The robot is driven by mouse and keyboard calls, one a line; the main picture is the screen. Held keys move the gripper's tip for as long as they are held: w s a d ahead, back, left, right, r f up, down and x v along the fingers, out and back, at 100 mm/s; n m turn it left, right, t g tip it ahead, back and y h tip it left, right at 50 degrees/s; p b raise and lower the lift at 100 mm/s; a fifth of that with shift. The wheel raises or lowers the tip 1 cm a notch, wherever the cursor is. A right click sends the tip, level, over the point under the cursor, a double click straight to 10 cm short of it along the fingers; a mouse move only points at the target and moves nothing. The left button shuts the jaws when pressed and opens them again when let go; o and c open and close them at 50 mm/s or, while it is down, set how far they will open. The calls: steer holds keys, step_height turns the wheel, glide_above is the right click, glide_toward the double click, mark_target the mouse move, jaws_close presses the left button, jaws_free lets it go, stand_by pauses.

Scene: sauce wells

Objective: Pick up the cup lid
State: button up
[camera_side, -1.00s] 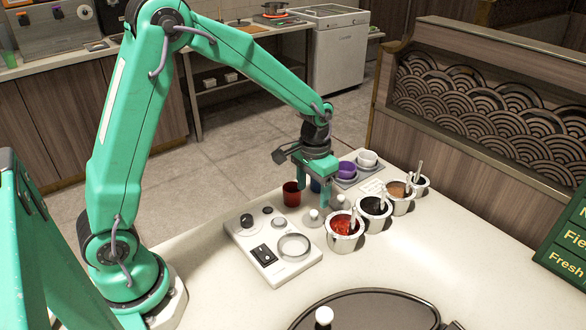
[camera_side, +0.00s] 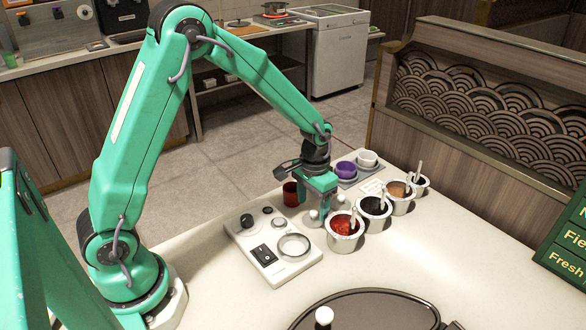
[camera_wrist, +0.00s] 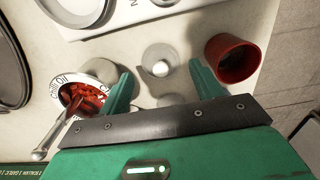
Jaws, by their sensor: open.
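A pale, see-through round lid with a white knob (camera_wrist: 160,68) lies on the counter in the wrist view, just beyond the gap between my fingertips. In the side view a small pale knobbed piece (camera_side: 314,215) shows at my fingers, partly hidden; I take it as the same lid. My gripper (camera_wrist: 162,76) is open and points down, with one finger on each side of the lid's near edge. I cannot tell whether a finger touches it. In the side view my gripper (camera_side: 322,208) is low over the counter.
A red cup (camera_wrist: 237,58) stands right of my fingers in the wrist view. A metal chili oil pot (camera_side: 343,240) with a spoon is close by, with more sauce pots (camera_side: 374,216) behind. A control panel (camera_side: 270,245) lies in front. Bare counter (camera_side: 440,260) is at the right.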

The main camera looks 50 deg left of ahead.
mark_target(312, 213)
steer(key=shift+f, duration=1.7)
steer(key=c, duration=0.7)
